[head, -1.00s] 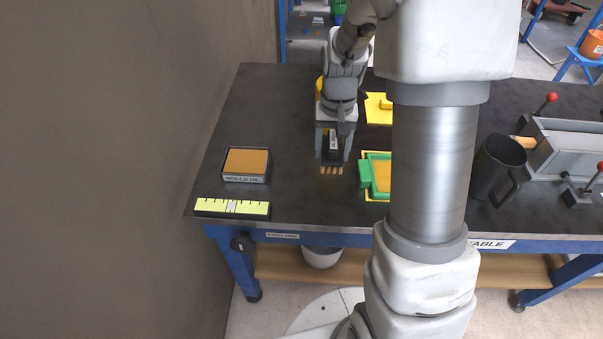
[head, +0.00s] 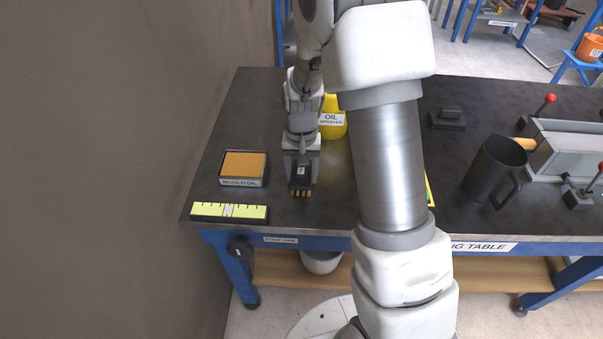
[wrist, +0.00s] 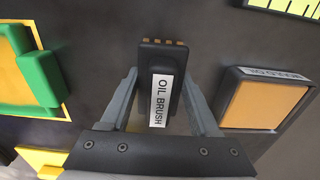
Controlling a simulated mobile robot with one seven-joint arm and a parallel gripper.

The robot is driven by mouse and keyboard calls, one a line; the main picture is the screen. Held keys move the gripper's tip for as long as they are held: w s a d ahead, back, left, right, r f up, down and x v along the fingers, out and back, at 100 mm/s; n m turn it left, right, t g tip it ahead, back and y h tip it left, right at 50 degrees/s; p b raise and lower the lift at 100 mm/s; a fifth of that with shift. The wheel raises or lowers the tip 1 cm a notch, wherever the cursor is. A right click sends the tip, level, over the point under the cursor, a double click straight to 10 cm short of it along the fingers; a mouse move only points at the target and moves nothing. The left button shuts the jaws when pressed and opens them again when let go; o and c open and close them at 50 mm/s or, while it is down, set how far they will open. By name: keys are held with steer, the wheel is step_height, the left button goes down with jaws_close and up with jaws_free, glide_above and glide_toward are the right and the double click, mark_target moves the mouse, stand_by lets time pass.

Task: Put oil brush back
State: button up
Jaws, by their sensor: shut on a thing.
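The oil brush (wrist: 162,75) is black with a white "OIL BRUSH" label and tan bristle tufts at its end. It also shows in the head view (head: 301,178). My gripper (wrist: 163,102) is shut on it, one finger on each side, with the bristles pointing away from my wrist. In the head view my gripper (head: 301,165) is over the left part of the table, right of the mould oil tray (head: 243,183). The tray has a dark rim and an orange-brown pad, and shows at the right in the wrist view (wrist: 270,102). I cannot tell how high the brush is above the table.
A yellow-green ruler-like block (head: 229,211) lies at the front left edge. A yellow oil sprayer (head: 332,118) stands behind my gripper. A black mug (head: 494,168) and grey mould (head: 568,150) are at the right. A green-framed piece (wrist: 42,80) shows in the wrist view.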

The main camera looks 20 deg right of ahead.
steer(key=shift+f, duration=0.1)
steer(key=o, duration=1.2)
step_height(320, 180, up, 12)
steer(key=shift+r+p, duration=0.2)
steer(key=shift+p, duration=0.9)
steer(key=s+r+n+t, duration=0.1)
steer(key=s+r+t, duration=0.1)
steer(key=s+r, duration=0.5)
steer(key=s+r+n+t, duration=0.2)
steer(key=s+r, duration=0.5)
steer(key=s, duration=0.6)
steer(key=shift+s+r+n+t, duration=0.2)
steer(key=shift+r+n+t, duration=0.15)
steer(key=shift+t, duration=0.45)
